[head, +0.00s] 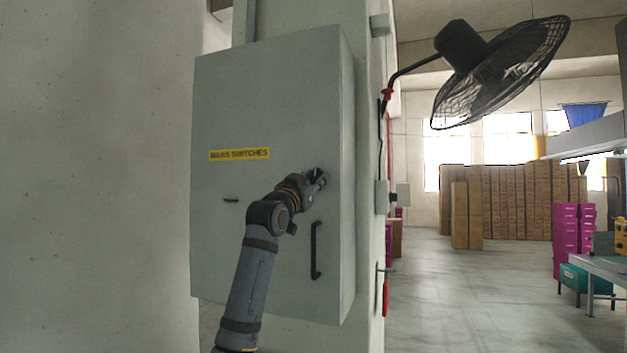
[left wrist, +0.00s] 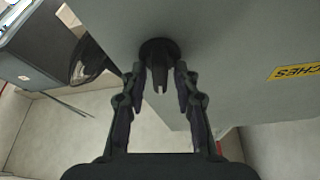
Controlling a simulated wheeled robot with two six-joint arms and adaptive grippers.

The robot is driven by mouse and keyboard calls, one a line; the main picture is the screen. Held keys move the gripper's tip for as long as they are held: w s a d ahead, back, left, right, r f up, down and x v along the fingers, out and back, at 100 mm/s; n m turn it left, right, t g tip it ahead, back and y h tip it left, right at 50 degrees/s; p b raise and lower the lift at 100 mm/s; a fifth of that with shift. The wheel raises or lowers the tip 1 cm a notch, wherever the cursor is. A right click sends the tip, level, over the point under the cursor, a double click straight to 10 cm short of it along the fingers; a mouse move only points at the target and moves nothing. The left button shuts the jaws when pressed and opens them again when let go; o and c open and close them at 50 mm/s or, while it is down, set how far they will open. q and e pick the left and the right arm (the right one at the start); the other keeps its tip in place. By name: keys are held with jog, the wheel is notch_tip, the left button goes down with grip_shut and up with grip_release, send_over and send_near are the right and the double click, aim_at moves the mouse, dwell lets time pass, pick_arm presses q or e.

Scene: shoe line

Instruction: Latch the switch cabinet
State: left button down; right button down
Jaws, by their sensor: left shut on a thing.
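The grey switch cabinet (head: 240,110) hangs on a pillar, and its door looks closed. A yellow label (head: 239,155) reading MAIN SWITCHES is on the door. A black latch knob (left wrist: 159,52) stands out from the door in the left wrist view; in the head view my gripper largely hides it. My left gripper (head: 316,177) is at the door's right side, shut on this knob, with one finger on each side of it. A black bar handle (head: 316,250) is below the gripper, and a small dark fitting (head: 231,200) is left of it. My right gripper is out of view.
A black wall fan (head: 490,65) juts out at upper right. A pale wall (head: 95,180) stands close on the left. Brown boxes (head: 510,200), magenta crates (head: 566,240) and a workbench (head: 605,268) are farther off right. The floor (head: 460,290) between is open.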

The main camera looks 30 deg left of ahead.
pick_arm(q)
jog(key=shift+f+n+y+b, duration=0.15)
jog(key=shift+n+y+b, duration=0.35)
jog(key=shift+n, duration=0.6)
jog(key=shift+n+y, duration=0.6)
jog(key=shift+n, duration=0.4)
jog(key=c, duration=1.3)
grip_release()
jog(key=v, duration=1.2)
jog(key=shift+r, duration=0.25)
